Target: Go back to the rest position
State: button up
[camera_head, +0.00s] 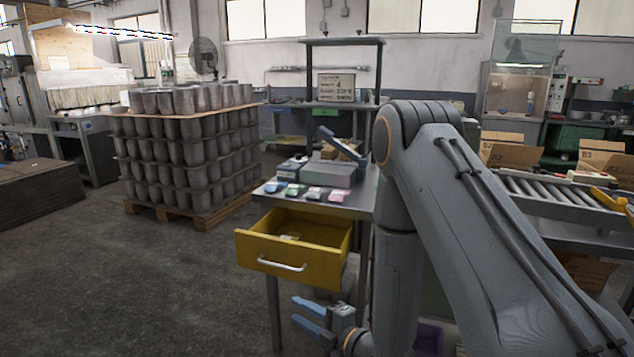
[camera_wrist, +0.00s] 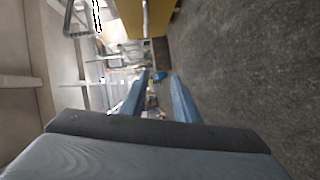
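My gripper (camera_head: 312,316) is low in front of the small grey table, below the yellow drawer, with its blue fingers pointing left. In the wrist view the two blue fingers (camera_wrist: 160,92) stand apart with nothing between them. My arm's links fill the right half of the head view and hide part of the table.
The yellow drawer (camera_head: 270,254) is pulled out from the grey table (camera_head: 357,199). Several small packets (camera_head: 313,193) lie on the table top. The floor (camera_head: 130,285) in front is clear. A roller conveyor (camera_head: 565,195) is at the right.

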jog(key=s+d+r+m+g+h, duration=0.1)
jog(key=d+r+m+g+h, duration=0.1)
jog(key=d+m+h, duration=0.45)
jog(key=s+d+r+m+g+h, duration=0.1)
jog(key=d+r+m+g+h, duration=0.15)
jog(key=d+m, duration=0.65)
jog(key=s+d+r+m+g+h, duration=0.1)
jog(key=s+d+r+m+g, duration=0.1)
jog(key=s, duration=0.4)
jog(key=s+d+r+m+g, duration=0.2)
jog(key=s+d+m, duration=0.1)
jog(key=s, duration=0.3)
jog(key=s+d+r+m+g+h, duration=0.1)
jog(key=s+d+r+m+g, duration=0.1)
jog(key=s+m, duration=0.2)
jog(key=s, duration=0.2)
jog(key=shift+s+d+r+h, duration=0.3)
jog(key=shift+s+r, duration=0.05)
jog(key=shift+s, duration=0.05)
